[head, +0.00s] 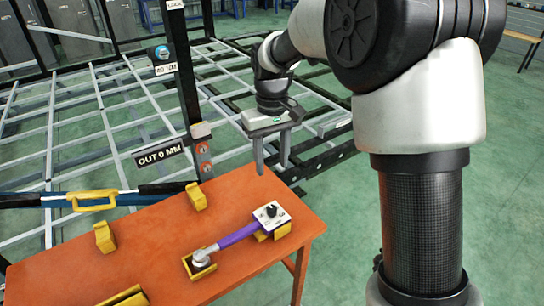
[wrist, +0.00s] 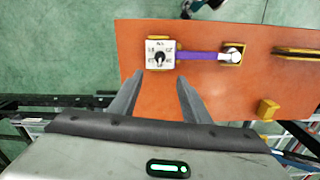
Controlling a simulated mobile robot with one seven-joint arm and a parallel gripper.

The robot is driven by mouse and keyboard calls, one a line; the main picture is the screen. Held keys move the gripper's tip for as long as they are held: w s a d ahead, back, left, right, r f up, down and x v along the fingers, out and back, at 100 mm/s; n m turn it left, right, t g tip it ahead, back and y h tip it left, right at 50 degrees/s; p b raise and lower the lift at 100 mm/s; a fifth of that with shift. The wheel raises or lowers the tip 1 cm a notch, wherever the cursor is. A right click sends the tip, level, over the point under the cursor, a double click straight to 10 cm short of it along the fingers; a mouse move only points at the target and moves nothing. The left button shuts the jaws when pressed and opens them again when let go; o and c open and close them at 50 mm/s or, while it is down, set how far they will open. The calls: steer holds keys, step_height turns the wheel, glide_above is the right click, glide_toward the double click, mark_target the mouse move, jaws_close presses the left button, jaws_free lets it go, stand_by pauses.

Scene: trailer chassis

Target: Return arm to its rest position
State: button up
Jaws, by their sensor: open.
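My gripper (head: 272,158) hangs over the far right edge of the orange table, with its two fingers apart and nothing between them. In the wrist view my gripper (wrist: 158,82) shows both fingers spread, over the table's edge. A purple-handled tool with a white dial box (head: 270,214) lies on the table below and in front of the fingers, apart from them. Its round silver end sits in a yellow holder (head: 200,266). In the wrist view the dial box (wrist: 160,58) lies just beyond the fingertips.
The orange table (head: 150,225) carries several yellow brackets (head: 196,196). A dark post (head: 186,90) with labels and an "OUT 0 MM" sign (head: 160,153) stands left of my gripper. The grey chassis frame (head: 75,120) spreads behind. Green floor (head: 350,220) is open to the table's right.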

steer(key=shift+r, duration=0.35)
steer(key=s+d+r+m+t+p, duration=0.1)
steer(key=s+d+r+p, duration=0.1)
steer(key=s+d+r, duration=0.4)
steer(key=s+d+r+m+t+p, duration=0.2)
steer(key=s+r, duration=0.2)
steer(key=r, duration=0.4)
steer(key=s+d+r+m+t+p, duration=0.1)
steer(key=s+d+r, duration=0.1)
steer(key=s, duration=0.4)
steer(key=s+d+r+m+t+p, duration=0.1)
steer(key=s+d+r+p, duration=0.1)
steer(key=s, duration=0.5)
steer(key=shift+s+d+t, duration=0.3)
steer(key=shift+d, duration=0.6)
